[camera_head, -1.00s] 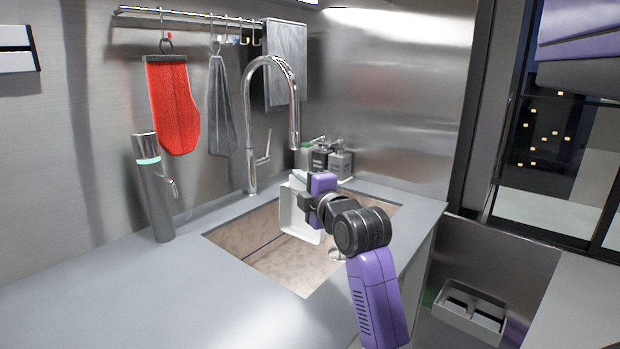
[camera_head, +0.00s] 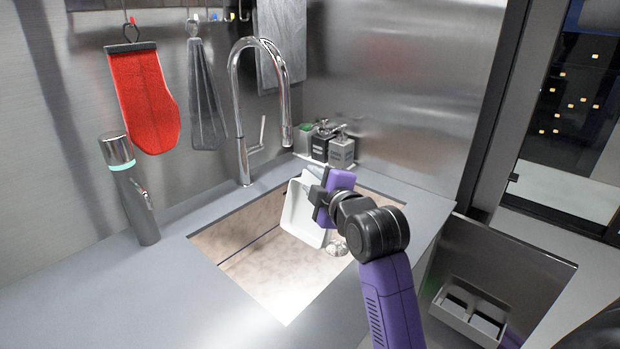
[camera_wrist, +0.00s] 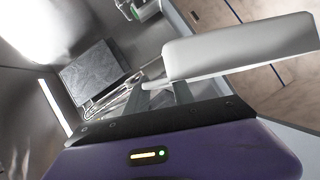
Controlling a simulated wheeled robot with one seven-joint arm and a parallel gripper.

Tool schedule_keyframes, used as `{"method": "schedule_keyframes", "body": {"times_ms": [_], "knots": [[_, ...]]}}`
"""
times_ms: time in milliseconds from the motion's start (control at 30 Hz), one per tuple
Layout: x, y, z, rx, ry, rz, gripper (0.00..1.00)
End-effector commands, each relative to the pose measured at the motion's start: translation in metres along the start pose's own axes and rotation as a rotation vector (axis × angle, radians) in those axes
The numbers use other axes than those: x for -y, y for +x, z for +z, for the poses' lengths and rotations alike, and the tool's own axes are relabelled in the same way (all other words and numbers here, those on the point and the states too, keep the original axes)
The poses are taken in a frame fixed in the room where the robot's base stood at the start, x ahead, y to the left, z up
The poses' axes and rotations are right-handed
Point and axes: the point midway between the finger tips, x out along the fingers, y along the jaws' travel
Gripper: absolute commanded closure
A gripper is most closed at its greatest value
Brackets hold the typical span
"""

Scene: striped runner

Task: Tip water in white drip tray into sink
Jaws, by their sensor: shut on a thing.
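The white drip tray (camera_head: 300,213) is held steeply tilted over the sink (camera_head: 250,258) in the head view, its open face turned to the left. My gripper (camera_head: 318,197) is shut on the tray at its right side. In the wrist view the tray (camera_wrist: 240,48) extends to the upper right from the fingers of my gripper (camera_wrist: 158,92). The sink basin lies below, with a round drain (camera_head: 337,247) near its right side. I cannot make out any water in the tray.
A tall chrome faucet (camera_head: 238,110) stands behind the sink. Soap bottles (camera_head: 341,150) stand at its back right corner. A red mitt (camera_head: 147,100) hangs on the wall. The front left counter (camera_head: 120,295) is clear.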

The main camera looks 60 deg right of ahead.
Motion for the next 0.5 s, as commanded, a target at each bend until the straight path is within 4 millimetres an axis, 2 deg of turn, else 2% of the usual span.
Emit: {"method": "schedule_keyframes", "body": {"times_ms": [33,267,500], "knots": [[-0.007,0.001,0.004,0.003,0.026,-0.013,1.00],[-0.018,0.015,0.029,0.006,0.235,-0.126,1.00],[-0.010,0.032,0.060,0.005,0.507,-0.274,1.00]]}}
